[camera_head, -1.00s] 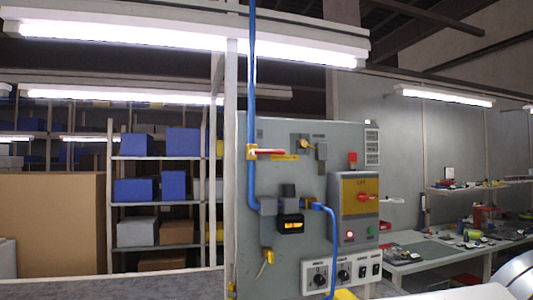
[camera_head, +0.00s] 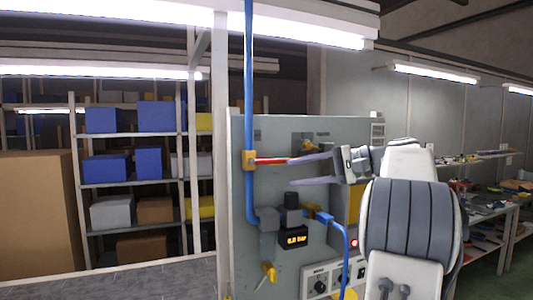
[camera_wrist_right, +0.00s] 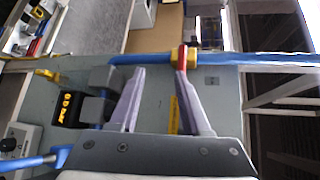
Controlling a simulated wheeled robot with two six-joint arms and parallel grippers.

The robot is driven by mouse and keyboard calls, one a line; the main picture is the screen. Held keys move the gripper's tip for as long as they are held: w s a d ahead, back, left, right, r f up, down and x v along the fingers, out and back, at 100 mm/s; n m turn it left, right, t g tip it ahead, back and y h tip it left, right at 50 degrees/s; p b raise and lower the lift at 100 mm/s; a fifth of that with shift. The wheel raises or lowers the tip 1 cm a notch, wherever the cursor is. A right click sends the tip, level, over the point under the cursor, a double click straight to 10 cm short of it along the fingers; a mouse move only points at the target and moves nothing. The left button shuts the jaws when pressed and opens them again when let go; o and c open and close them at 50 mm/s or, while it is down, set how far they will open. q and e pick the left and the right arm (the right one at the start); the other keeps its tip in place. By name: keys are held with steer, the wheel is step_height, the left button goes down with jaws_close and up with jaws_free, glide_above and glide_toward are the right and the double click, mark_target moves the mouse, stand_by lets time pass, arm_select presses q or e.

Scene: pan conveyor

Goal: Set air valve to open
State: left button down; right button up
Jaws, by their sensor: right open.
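The air valve is a yellow body (camera_head: 249,160) on a vertical blue pipe, with a red handle (camera_head: 269,161) pointing right, across the pipe. My right gripper (camera_head: 291,171) is open in front of the panel, its upper fingertip overlapping the handle's outer end and its lower fingertip below it. In the right wrist view the gripper (camera_wrist_right: 161,71) has its right fingertip over the red handle (camera_wrist_right: 181,55), hiding part of it, beside the yellow body (camera_wrist_right: 210,62). Whether it touches cannot be told. A small display (camera_head: 293,238) seems to read 0.0 bar. My left gripper is not in view.
The grey panel (camera_head: 270,135) carries black fittings (camera_head: 290,201), a lower blue hose (camera_head: 346,250) and a knob box (camera_head: 312,285). My right arm covers the panel's right part. Shelves with boxes (camera_head: 109,167) stand behind, left; a workbench (camera_head: 490,215) is at right.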

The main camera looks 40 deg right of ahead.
mark_target(282, 161)
steer(key=s+d+r+t, duration=0.1)
steer(key=s+d+r, duration=0.1)
steer(key=d+r, duration=0.15)
steer(key=shift+h, duration=0.3)
steer(key=p+x, duration=0.3)
steer(key=x, duration=0.6)
steer(key=shift+w+a, duration=0.15)
steer(key=shift+w, duration=0.25)
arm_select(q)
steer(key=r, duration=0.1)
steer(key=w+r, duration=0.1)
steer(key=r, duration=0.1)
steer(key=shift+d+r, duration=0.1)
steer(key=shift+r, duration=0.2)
arm_select(e)
jaws_close()
